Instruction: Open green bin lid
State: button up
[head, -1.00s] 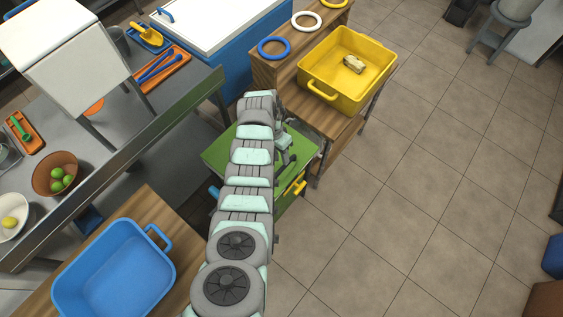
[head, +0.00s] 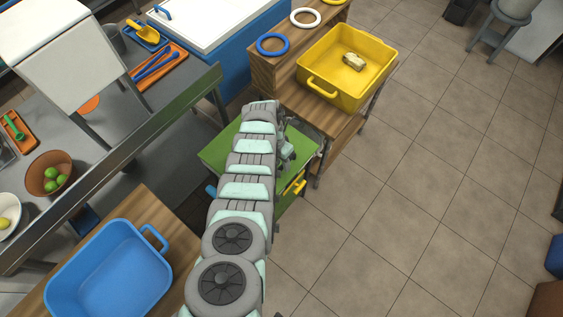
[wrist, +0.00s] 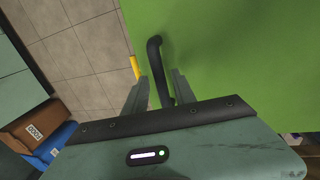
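The green bin's lid (head: 222,152) is in the middle of the head view, partly covered by my arm; it looks closed. The wrist view shows the lid's flat green surface (wrist: 240,60) filling the right side. A black bar handle (wrist: 156,68) stands on the lid near its edge. My gripper (wrist: 160,82) is open, with one finger on each side of the handle; gaps show beside the bar. Whether a finger touches it I cannot tell. In the head view, the gripper (head: 287,152) is over the lid's right part and small.
A yellow handle (head: 294,187) is on the bin's front. A wooden stand (head: 322,115) with a yellow tub (head: 340,90) is close behind. A blue tub (head: 108,272) is at lower left, a metal counter (head: 150,120) at left.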

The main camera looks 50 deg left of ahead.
grip_shut()
dwell(1.2)
